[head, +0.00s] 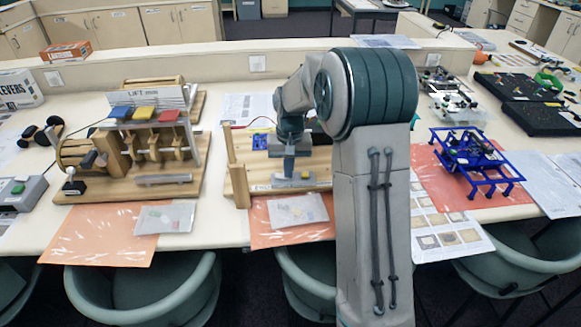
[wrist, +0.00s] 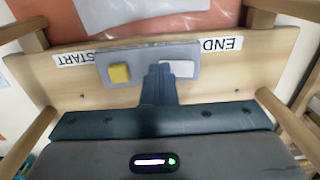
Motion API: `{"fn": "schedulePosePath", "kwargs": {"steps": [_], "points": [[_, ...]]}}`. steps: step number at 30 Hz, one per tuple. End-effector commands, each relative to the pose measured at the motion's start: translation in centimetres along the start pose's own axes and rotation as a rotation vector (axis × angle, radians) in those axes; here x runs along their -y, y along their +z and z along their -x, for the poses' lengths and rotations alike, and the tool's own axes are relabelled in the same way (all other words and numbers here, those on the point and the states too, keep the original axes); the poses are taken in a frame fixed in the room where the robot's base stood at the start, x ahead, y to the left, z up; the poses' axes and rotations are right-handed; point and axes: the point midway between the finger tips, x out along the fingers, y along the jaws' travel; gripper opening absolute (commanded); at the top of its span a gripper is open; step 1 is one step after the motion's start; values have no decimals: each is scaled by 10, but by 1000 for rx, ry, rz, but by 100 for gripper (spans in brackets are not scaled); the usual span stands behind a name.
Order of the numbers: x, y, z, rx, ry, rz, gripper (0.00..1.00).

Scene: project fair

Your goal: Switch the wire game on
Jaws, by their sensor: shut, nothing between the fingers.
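The wire game's wooden base (head: 240,186) stands on the middle of the long table, partly hidden by my arm. It also fills much of the wrist view (wrist: 70,95), with START and END labels and wooden posts at its sides. A grey switch plate (wrist: 140,56) on the base carries a yellow button (wrist: 119,73) and a pale button or rocker (wrist: 179,69). My gripper (wrist: 158,72) is shut and empty. Its tips are over the plate, between the two buttons and overlapping the pale one's left side; I cannot tell whether they touch. The head view shows my gripper (head: 290,172) at the plate.
A wooden lift machine (head: 140,150) with coloured blocks stands to the left. A blue frame model (head: 475,160) stands to the right on an orange sheet. A plastic bag (head: 297,209) lies before the game. Chairs (head: 140,290) line the table's front.

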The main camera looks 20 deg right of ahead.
Motion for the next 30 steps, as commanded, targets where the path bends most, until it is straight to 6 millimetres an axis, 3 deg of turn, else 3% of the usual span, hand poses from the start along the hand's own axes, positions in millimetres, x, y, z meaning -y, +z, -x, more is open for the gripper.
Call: {"fn": "schedulePosePath", "kwargs": {"steps": [12, 23, 30], "points": [[13, 0, 7, 1, -1, -1, 0], [13, 0, 9, 0, 0, -2, 0], [10, -1, 39, -2, -1, -2, 0]]}}
